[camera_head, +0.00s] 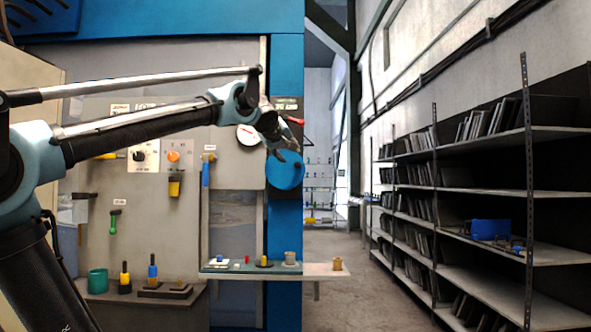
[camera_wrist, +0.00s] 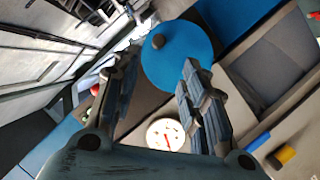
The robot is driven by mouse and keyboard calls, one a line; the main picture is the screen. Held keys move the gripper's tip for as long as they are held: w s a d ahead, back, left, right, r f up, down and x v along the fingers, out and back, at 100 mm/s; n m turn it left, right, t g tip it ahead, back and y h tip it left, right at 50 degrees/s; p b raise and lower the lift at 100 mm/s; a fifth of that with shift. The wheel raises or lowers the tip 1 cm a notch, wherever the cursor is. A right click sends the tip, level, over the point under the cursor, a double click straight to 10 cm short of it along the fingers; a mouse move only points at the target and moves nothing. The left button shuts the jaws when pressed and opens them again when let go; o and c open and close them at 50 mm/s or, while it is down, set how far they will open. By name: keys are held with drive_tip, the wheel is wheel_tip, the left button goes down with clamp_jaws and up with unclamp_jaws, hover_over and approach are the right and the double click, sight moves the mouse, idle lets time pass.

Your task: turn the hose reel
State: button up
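The hose reel is a round blue disc (camera_head: 287,174) on the right edge of the panel in the head view. In the wrist view the blue disc (camera_wrist: 180,58) faces me, with a dark round knob (camera_wrist: 158,41) near its upper left rim. My gripper (camera_head: 285,148) is in front of the disc's upper part in the head view and hides some of it. In the wrist view my gripper (camera_wrist: 157,66) is open, its two fingers apart with nothing between them. The right finger overlaps the disc's lower edge; I cannot tell whether it touches.
A white dial (camera_head: 247,134) is left of the disc; it also shows in the wrist view (camera_wrist: 167,134). A shelf (camera_head: 325,270) with small items juts out below. Hanging tools and knobs are on the panel. Racks (camera_head: 480,190) stand right, past open floor.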

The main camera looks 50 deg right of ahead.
sight(296, 164)
drive_tip(key=shift+n, duration=0.4)
drive_tip(key=x, duration=1.7)
drive_tip(key=shift+w+r, duration=0.2)
drive_tip(key=shift+c, duration=0.6)
clamp_jaws()
